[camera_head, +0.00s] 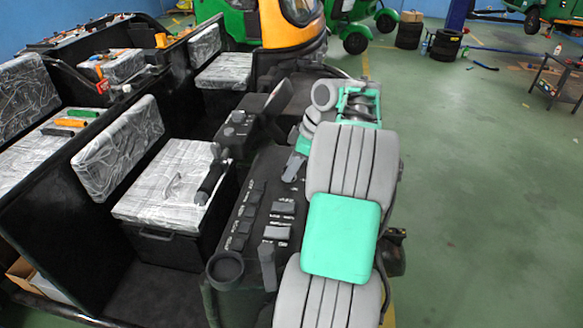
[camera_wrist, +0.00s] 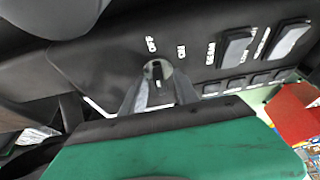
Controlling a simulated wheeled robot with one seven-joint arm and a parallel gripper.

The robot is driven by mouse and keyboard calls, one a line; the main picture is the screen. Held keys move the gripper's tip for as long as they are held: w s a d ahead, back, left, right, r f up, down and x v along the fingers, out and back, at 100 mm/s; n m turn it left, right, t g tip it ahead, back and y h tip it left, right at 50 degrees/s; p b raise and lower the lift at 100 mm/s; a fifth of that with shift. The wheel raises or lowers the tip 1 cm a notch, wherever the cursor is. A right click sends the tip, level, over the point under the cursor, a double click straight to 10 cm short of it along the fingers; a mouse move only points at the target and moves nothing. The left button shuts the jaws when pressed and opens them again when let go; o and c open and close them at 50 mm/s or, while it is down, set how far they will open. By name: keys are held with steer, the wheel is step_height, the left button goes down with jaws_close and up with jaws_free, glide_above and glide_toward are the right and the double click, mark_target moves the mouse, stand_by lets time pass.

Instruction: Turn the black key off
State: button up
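The black key (camera_wrist: 158,71) sits in a round lock on the dark dashboard in the wrist view, just below the white OFF and ON labels. Its narrow grip looks roughly upright in the picture; I cannot tell its exact turn. My gripper (camera_wrist: 159,83) is open, with one grey finger on each side of the key. Small gaps seem to show between fingers and key; contact is unclear. In the head view, my gripper (camera_head: 292,168) points down at the dashboard (camera_head: 262,195). The key is too small or hidden to make out there.
Rocker switches (camera_wrist: 235,46) lie right of the key in the wrist view. A black hand lever (camera_head: 212,180) and plastic-wrapped seat (camera_head: 165,190) stand left of the dashboard in the head view. Open green floor (camera_head: 465,200) lies to the right.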

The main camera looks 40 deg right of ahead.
steer(key=p+v, duration=0.3)
steer(key=v, duration=0.5)
steer(key=shift+f, duration=0.1)
